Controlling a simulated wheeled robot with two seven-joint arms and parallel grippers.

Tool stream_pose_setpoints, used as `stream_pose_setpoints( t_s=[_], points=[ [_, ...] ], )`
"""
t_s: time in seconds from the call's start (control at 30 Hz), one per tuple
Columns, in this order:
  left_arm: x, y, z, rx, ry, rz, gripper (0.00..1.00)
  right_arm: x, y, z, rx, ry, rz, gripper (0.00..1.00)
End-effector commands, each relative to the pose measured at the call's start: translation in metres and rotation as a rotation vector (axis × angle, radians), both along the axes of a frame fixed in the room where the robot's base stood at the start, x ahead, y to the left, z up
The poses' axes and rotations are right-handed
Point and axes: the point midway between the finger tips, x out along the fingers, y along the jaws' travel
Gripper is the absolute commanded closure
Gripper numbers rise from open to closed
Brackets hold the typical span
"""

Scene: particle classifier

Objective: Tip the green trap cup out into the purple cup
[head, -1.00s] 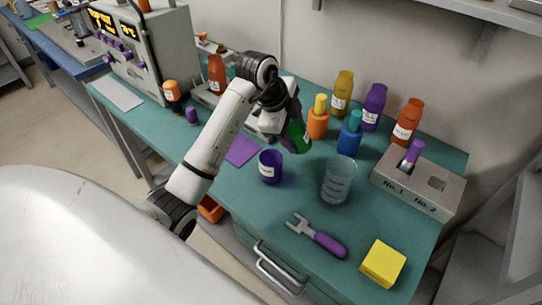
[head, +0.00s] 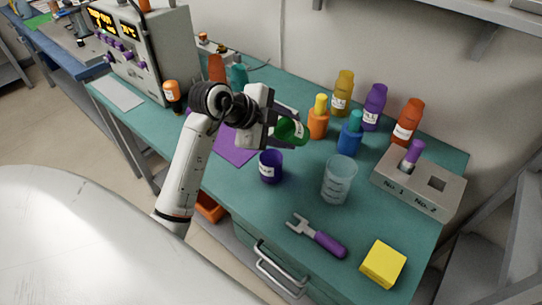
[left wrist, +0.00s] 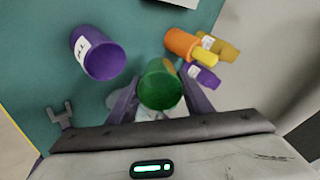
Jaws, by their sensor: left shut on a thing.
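My left gripper (head: 286,126) is shut on the green trap cup (head: 294,132). It holds the cup in the air above the table, tilted well over to near sideways in the head view. The left wrist view shows the green cup (left wrist: 160,84) between the two fingers. The purple cup (head: 271,170), with a white label, stands upright on the table below and a little left of the green cup. It also shows in the left wrist view (left wrist: 92,50), apart from the green cup. What the green cup contains cannot be told. My right gripper is not in view.
A clear beaker (head: 338,182) stands right of the purple cup. An orange bottle (head: 318,124) and a blue bottle (head: 350,139) stand behind. A purple mat (head: 236,144) lies to the left. A fork-like tool (head: 328,243) and yellow block (head: 382,264) lie in front.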

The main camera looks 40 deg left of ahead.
Motion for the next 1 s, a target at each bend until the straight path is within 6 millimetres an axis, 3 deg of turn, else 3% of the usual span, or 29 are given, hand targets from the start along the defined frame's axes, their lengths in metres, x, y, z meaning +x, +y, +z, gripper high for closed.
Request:
stream_pose_setpoints(
  t_s=[1.0],
  points=[
    [-0.0022, 0.0007, -0.0089, -0.047, -0.130, 0.001, 0.77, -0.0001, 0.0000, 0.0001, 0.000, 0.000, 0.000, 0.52]
  ],
)
